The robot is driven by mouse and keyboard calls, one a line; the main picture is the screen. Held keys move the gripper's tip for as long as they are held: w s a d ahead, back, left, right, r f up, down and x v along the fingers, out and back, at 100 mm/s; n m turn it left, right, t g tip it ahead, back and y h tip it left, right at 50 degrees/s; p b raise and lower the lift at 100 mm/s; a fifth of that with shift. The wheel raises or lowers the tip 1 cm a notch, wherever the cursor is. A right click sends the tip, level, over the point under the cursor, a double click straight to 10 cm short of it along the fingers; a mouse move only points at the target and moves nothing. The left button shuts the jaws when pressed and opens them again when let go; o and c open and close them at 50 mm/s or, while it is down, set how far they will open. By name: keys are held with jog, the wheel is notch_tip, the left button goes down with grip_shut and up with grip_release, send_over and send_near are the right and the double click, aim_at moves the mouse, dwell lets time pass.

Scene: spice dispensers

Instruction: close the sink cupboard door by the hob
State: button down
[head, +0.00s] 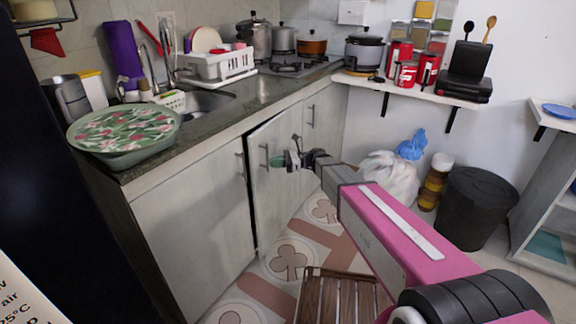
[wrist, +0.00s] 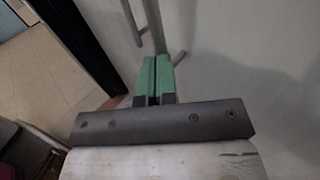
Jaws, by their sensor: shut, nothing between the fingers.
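The sink cupboard door (head: 279,190) by the hob is pale grey and stands ajar, with its left edge out from the cupboard front and a dark gap beside it. Its upright bar handle (head: 266,156) is near that left edge. My gripper (head: 279,162) is in front of the door, just right of the handle. In the wrist view my gripper's green fingers (wrist: 153,74) are together and empty, with their tips close to the metal handle (wrist: 155,22). I cannot tell whether they touch the handle or the door (wrist: 225,45).
The counter (head: 215,112) above holds a sink, dish rack (head: 215,66), patterned tub (head: 124,133) and hob (head: 296,67). A slatted wooden stool (head: 340,294) stands on the floor below my arm. White bags (head: 390,175) and a black bin (head: 474,205) are at the right.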

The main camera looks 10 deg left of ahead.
aim_at(259, 160)
jog(key=a, duration=0.2)
jog(key=w+a, duration=0.1)
jog(key=a, duration=0.1)
jog(key=shift+w+a, duration=0.1)
jog(key=shift+a, duration=0.35)
jog(key=shift+d, duration=0.3)
jog(key=s+d+v, duration=0.1)
jog(key=s+v, duration=0.1)
jog(key=v, duration=1.2)
jog(key=s+d+f+n+t+h, duration=0.2)
jog(key=s+d+f+n+h, duration=0.1)
jog(key=d, duration=0.8)
jog(key=s+d+f+n+t+h, duration=0.2)
jog(key=s+d+f+n+h, duration=0.2)
jog(key=d, duration=0.7)
jog(key=s+d+f+n+t+h, duration=0.2)
jog(key=s+d+f+n+h, duration=0.2)
jog(key=s+d+h, duration=0.5)
jog(key=s+d+n, duration=0.1)
jog(key=d+n, duration=0.1)
jog(key=shift+d+n+t+h, duration=0.2)
jog(key=shift+n+t+h, duration=0.1)
jog(key=shift+n+h, duration=0.1)
